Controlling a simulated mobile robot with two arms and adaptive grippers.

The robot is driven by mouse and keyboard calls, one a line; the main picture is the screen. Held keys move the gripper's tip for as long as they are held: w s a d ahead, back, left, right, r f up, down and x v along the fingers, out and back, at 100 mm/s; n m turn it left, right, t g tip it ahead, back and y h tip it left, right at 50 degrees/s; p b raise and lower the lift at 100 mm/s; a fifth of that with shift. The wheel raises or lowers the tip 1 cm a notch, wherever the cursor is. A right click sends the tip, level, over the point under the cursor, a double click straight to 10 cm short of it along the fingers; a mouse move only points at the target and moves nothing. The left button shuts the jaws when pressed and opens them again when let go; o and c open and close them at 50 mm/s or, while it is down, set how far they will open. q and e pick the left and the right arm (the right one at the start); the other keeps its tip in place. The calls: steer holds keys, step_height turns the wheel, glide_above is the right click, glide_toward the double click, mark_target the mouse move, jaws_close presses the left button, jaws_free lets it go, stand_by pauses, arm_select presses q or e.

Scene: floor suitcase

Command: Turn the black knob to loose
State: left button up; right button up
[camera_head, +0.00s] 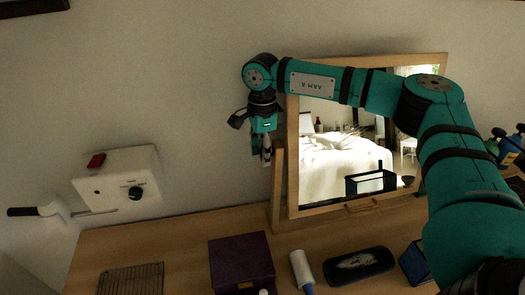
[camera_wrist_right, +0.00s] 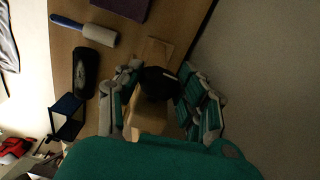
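A round black knob (camera_wrist_right: 160,83) shows in the right wrist view, in front of a wooden post (camera_wrist_right: 150,119). My right gripper (camera_wrist_right: 160,72) has its fingers spread on both sides of this knob. Whether the fingers touch it I cannot tell. In the head view my right gripper (camera_head: 262,158) points down beside the top of the left post of the wooden-framed mirror (camera_head: 366,206); the knob there is hidden. Another black knob (camera_head: 134,193) sits on a white wall box (camera_head: 117,178) at the left, far from the gripper. My left gripper is not in view.
On the wooden table (camera_head: 190,240) are a purple box (camera_head: 240,262), a lint roller (camera_head: 301,268), a black case (camera_head: 360,265) and a wire rack (camera_head: 131,279). Several bottles (camera_head: 508,148) stand at the right.

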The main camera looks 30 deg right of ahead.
steer(key=c, duration=0.3)
steer(key=shift+w+r+g, duration=0.1)
steer(key=shift+w+g, duration=0.05)
steer(key=shift+g, duration=0.55)
steer(key=shift+c, duration=0.2)
steer(key=o, duration=1.1)
steer(key=shift+o, duration=0.2)
steer(key=shift+r, duration=0.15)
step_height(320, 180, up, 12)
steer(key=w, duration=0.2)
steer(key=shift+d+f, duration=0.25)
